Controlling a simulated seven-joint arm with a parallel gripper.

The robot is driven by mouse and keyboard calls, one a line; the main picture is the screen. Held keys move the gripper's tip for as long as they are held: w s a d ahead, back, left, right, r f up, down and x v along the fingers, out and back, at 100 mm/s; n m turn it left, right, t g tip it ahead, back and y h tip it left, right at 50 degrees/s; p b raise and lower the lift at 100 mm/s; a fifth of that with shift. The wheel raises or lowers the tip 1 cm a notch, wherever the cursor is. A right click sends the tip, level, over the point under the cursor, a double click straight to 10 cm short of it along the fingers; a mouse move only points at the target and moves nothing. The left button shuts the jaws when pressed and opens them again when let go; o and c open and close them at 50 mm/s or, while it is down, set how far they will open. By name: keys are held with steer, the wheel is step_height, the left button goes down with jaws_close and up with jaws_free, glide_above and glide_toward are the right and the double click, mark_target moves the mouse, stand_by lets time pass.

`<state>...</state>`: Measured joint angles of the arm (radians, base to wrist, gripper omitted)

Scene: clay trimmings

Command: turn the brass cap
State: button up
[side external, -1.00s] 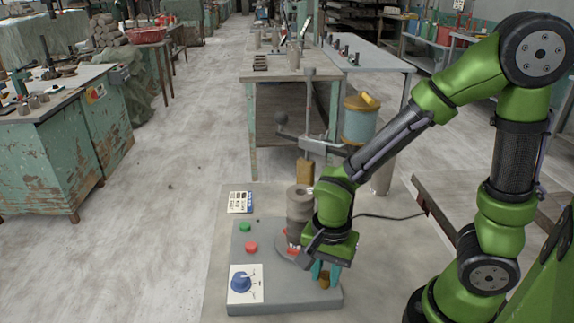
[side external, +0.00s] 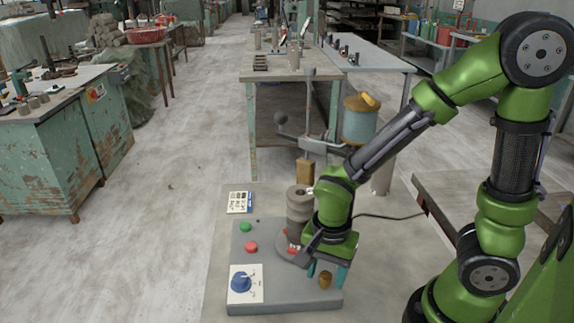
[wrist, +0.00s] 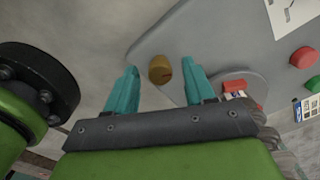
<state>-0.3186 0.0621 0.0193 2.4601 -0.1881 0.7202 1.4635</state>
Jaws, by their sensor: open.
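The brass cap (side external: 325,280) is a small round golden-brown knob near the front right corner of the grey machine base. It also shows in the wrist view (wrist: 160,69), between and just beyond the two teal fingers. My gripper (wrist: 160,66) is open with nothing between its pads. In the side view my gripper (side external: 328,270) hangs just above and behind the cap. One teal finger shows clearly to the cap's right. The other finger is mostly hidden there. Contact with the cap does not show.
The grey base (side external: 285,299) carries a green button (side external: 245,227), a red button (side external: 251,247) and a blue dial (side external: 241,282). A stacked grey cylinder (side external: 299,204) stands close left of my gripper. A printed card (side external: 239,202) lies behind the base.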

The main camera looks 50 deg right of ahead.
mark_target(323, 272)
step_height(323, 272, up, 17)
stand_by(0.4)
steer(key=d+n+t, duration=0.1)
steer(key=n+t, duration=0.1)
steer(key=n, duration=0.1)
steer(key=d+r+n+t+y, duration=0.1)
steer(key=d+n+t, duration=0.1)
steer(key=n, duration=0.2)
steer(key=d+n+t+y, duration=0.1)
steer(key=d+n+t, duration=0.1)
steer(key=n+t, duration=0.1)
steer(key=shift+r+n, duration=0.4)
steer(key=shift+n, duration=0.1)
